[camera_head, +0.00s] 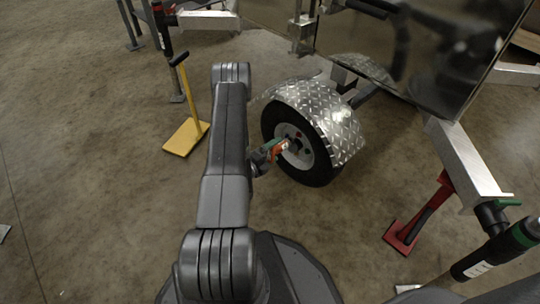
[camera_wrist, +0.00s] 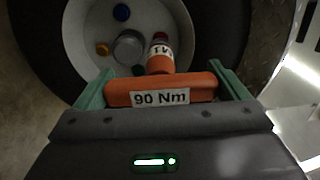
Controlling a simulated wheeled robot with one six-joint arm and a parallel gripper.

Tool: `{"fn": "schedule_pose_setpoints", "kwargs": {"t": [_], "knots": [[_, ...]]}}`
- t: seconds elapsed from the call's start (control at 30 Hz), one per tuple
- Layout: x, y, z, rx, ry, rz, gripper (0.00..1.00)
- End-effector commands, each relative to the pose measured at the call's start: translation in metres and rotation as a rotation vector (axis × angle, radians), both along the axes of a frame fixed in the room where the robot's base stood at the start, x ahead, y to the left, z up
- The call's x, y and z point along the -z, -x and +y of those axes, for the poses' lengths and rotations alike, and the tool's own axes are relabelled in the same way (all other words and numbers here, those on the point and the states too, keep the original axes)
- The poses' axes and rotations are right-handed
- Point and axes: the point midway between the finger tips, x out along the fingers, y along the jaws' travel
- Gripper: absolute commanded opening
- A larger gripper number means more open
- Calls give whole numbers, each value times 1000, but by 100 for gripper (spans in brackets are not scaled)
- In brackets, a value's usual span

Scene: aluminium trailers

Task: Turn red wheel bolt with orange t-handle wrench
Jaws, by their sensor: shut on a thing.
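My gripper (camera_wrist: 160,82) has green fingers and is shut on the crossbar of the orange t-handle wrench (camera_wrist: 125,94), labelled "90 Nm". The wrench also shows in the head view (camera_head: 279,149), pointing at the wheel. Its short shaft reaches the wheel disc (camera_wrist: 85,30) just right of the grey hub (camera_wrist: 128,46). A small red part shows at the far end of the shaft; the red wheel bolt is mostly or wholly hidden there. I cannot tell whether the socket is seated on it. A blue bolt (camera_wrist: 121,12) and an orange bolt (camera_wrist: 102,48) show left of the wrench.
The black tyre (camera_head: 318,172) sits under a diamond-plate fender (camera_head: 318,107). A yellow stand (camera_head: 187,136) is on the floor at the left. A red support (camera_head: 405,236) stands at the right. The dark trailer body (camera_head: 420,50) is above.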

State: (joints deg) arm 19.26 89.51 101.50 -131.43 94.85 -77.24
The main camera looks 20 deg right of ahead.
Motion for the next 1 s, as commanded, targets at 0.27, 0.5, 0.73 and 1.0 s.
{"fn": "schedule_pose_setpoints", "kwargs": {"t": [0.27,0.5,0.73,1.0], "knots": [[1,-6,-17,2,2,-2,53],[1,-12,-30,2,2,-2,53],[2,-17,-41,1,2,-1,53],[3,-17,-41,5,-40,-102,53]]}}
